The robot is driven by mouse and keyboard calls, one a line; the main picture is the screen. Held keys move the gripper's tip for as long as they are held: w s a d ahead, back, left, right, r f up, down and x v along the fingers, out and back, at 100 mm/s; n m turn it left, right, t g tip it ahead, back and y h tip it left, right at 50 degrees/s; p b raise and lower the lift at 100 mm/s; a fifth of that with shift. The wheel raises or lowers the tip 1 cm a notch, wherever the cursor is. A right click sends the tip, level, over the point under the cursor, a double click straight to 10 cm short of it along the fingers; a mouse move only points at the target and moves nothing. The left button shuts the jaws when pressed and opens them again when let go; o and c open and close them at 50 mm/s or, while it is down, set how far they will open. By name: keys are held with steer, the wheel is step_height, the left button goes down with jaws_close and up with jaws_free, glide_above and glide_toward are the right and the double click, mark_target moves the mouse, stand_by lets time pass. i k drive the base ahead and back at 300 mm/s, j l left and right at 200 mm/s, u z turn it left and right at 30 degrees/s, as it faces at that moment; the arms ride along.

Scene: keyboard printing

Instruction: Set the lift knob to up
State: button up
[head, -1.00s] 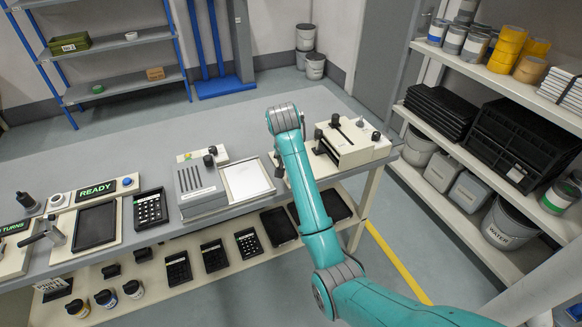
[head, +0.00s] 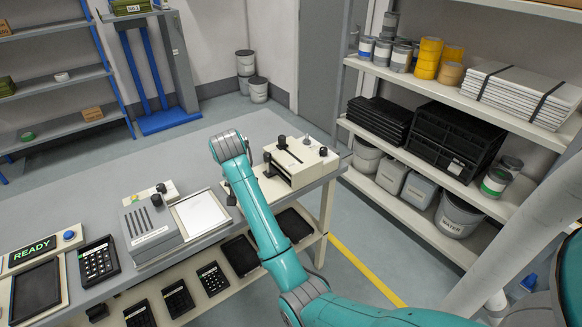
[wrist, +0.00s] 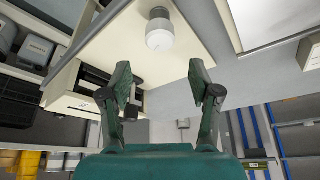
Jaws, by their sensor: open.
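A cream bench machine (head: 315,160) with black knobs and a slotted top stands at the right end of the grey bench. In the wrist view, a pale round knob (wrist: 160,34) stands out from a cream plate (wrist: 112,38). I cannot tell whether it is the lift knob; no label is readable. My gripper (wrist: 160,78) is open, with its two dark green fingers apart and nothing between them. The knob lies beyond the fingertips, roughly centred between them and apart from them. In the head view my arm hides most of the gripper.
A grey press-like unit (head: 150,228) and a white-topped tray (head: 200,212) stand left of my arm. A READY display (head: 32,250) and a keypad (head: 98,260) sit farther left. Shelves with tins and crates (head: 440,130) line the right. Bare bench (head: 130,170) shows behind.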

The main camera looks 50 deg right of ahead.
mark_target(307, 141)
steer(key=i+j+z, duration=0.4)
steer(key=j+z, duration=0.2)
steer(key=i+j+z, duration=0.1)
steer(key=j+z, duration=0.2)
steer(key=i+j+z, duration=0.1)
steer(key=j+z, duration=0.2)
steer(key=j, duration=0.25)
